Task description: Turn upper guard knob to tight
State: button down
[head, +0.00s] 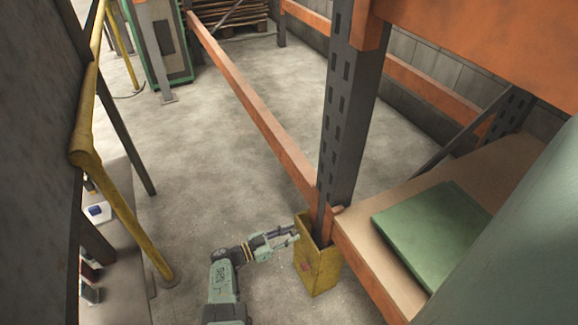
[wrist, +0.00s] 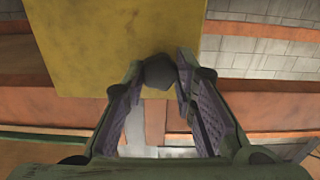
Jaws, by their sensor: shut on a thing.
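The yellow guard (head: 320,270) stands around the foot of a dark rack post in the head view. Its yellow face (wrist: 95,45) fills the upper left of the wrist view. A dark, faceted upper guard knob (wrist: 159,72) sits near that face's lower edge in the wrist view. My gripper (head: 293,236) reaches the upper left side of the guard. In the wrist view my gripper (wrist: 162,70) has its fingertips on both sides of the knob, shut on it. In the head view the fingers hide the knob. Its pointing direction cannot be read.
A small reddish spot (head: 305,266) shows lower on the guard's side. Orange rack beams (head: 250,105) run from the post (head: 345,120). A yellow rail (head: 125,205) stands at left. Concrete floor (head: 200,150) between is clear.

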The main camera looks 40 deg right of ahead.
jog(key=shift+s+f+m+b, duration=0.1)
jog(key=shift+m+b, duration=1.4)
jog(key=shift+m, duration=2.3)
jog(key=shift+f+m+b, duration=0.1)
jog(key=shift+m+b, duration=1.35)
jog(key=shift+m, duration=2.35)
jog(key=shift+r, duration=0.1)
jog(key=c, duration=1.3)
grip_release()
jog(key=shift+a, duration=0.1)
jog(key=v, duration=1.2)
